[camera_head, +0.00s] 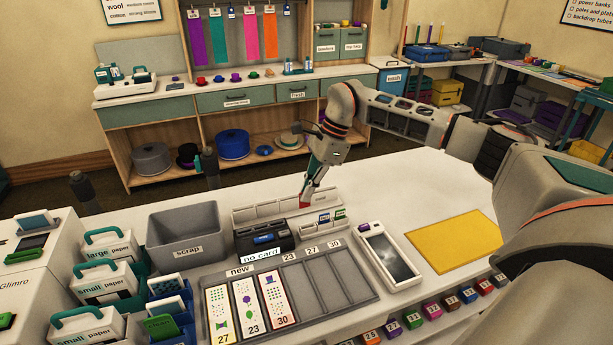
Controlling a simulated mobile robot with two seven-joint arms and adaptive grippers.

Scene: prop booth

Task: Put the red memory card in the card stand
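My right gripper (306,196) reaches down from the upper right, over the light grey slotted rack behind the black device. It looks shut on a small red piece at its tips, which appears to be the red memory card (303,205). The fingers hide much of the card, and I cannot tell whether it touches the rack. A small holder (323,224) with blue and green labelled pieces sits just right of the device. The long light grey rack (262,213) has a row of slots. I cannot tell which of these two is the card stand. My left gripper is not in view.
The black device (262,240) is labelled "no card". A grey scrap bin (186,235) stands left of it. In front lies a grey tray (330,290) with printed strips on its left. A white framed screen device (388,255) and yellow mat (455,242) lie to the right.

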